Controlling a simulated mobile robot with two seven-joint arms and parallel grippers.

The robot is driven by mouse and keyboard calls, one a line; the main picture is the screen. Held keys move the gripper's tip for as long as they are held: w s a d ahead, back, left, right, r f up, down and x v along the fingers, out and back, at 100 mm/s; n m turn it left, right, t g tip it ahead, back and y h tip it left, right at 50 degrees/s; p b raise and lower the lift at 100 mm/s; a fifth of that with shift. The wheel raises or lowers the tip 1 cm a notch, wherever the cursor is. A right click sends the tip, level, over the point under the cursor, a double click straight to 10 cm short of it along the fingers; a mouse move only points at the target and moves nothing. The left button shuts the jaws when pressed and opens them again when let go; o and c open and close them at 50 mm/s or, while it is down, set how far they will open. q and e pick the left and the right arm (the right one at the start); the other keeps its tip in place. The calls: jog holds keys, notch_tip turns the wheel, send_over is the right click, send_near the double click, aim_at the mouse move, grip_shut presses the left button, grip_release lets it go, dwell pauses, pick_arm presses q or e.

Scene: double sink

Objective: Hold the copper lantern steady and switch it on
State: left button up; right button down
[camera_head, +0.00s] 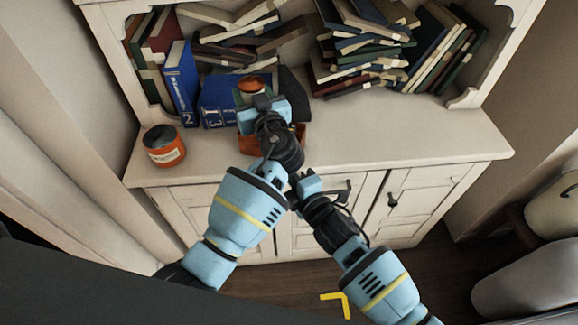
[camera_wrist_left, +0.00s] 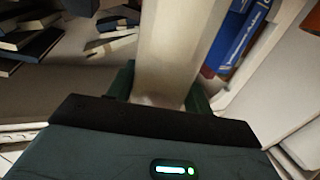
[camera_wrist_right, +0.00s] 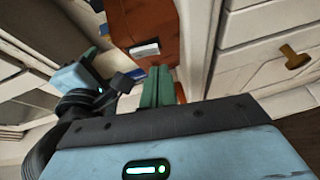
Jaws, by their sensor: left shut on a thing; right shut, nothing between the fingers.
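The copper lantern (camera_head: 249,146) stands on the cabinet top, largely hidden behind my left arm. Its round copper top and parts of its copper base show. My left gripper (camera_head: 262,106) is shut on its upper part. In the left wrist view a pale upright part of the lantern (camera_wrist_left: 166,50) sits between the green fingers. In the right wrist view the copper base (camera_wrist_right: 148,22) bears a small white and dark switch (camera_wrist_right: 144,48). My right gripper (camera_wrist_right: 160,72) is shut and empty, its fingertips just short of the base below the switch. I cannot tell whether the lantern is lit.
An orange jar (camera_head: 164,147) stands on the cabinet top (camera_head: 400,145) to the left. Blue books (camera_head: 181,80) stand behind the lantern, and several stacked books (camera_head: 355,50) fill the shelf. The cabinet top is clear to the right. Drawers and doors with dark handles are below.

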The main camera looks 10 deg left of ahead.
jog(key=shift+w+f, duration=0.1)
jog(key=shift+w, duration=0.7)
jog(key=shift+w+t, duration=0.2)
jog(key=shift+t, duration=0.1)
jog(key=s+d+f, duration=0.1)
jog(key=s+d, duration=0.5)
jog(key=s, duration=0.5)
jog(key=shift+s+d+f, duration=0.25)
